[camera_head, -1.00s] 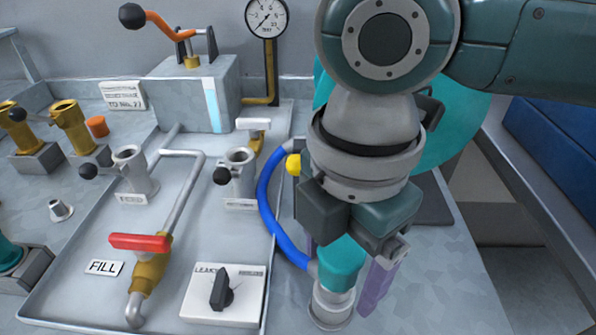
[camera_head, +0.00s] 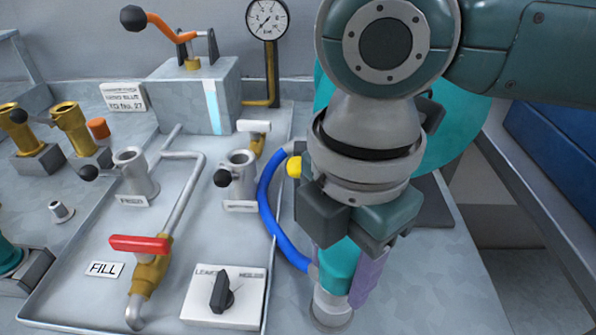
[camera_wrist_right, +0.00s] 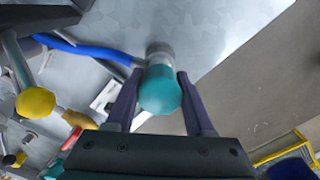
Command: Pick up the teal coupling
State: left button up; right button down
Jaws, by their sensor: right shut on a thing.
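The teal coupling (camera_head: 341,262) stands upright on a silver cylindrical fitting (camera_head: 331,309) at the bottom centre of the head view. A blue hose (camera_head: 266,208) curves down to its left side. My right gripper (camera_head: 340,283) reaches down from above, its purple fingers shut on the coupling from both sides. In the right wrist view the coupling (camera_wrist_right: 160,92) sits between the two fingers (camera_wrist_right: 160,76), with the silver fitting (camera_wrist_right: 159,50) beyond it. My gripper body hides the coupling's top in the head view. My left gripper is not in view.
Left of the coupling, a shallow grey tray (camera_head: 75,290) holds a red-handled valve (camera_head: 139,244), pipes and a black knob (camera_head: 221,291) on a white plate. A yellow ball (camera_head: 294,167) is close to my right gripper. A large teal disc (camera_head: 450,135) stands behind my arm. The bench right of the coupling is clear.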

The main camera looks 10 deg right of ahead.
jog(key=shift+r, duration=0.2)
dwell(0.3)
notch_tip(320, 180, up, 20)
jog(key=p, duration=0.2)
jog(key=shift+p, duration=0.4)
jog(key=shift+f, duration=0.1)
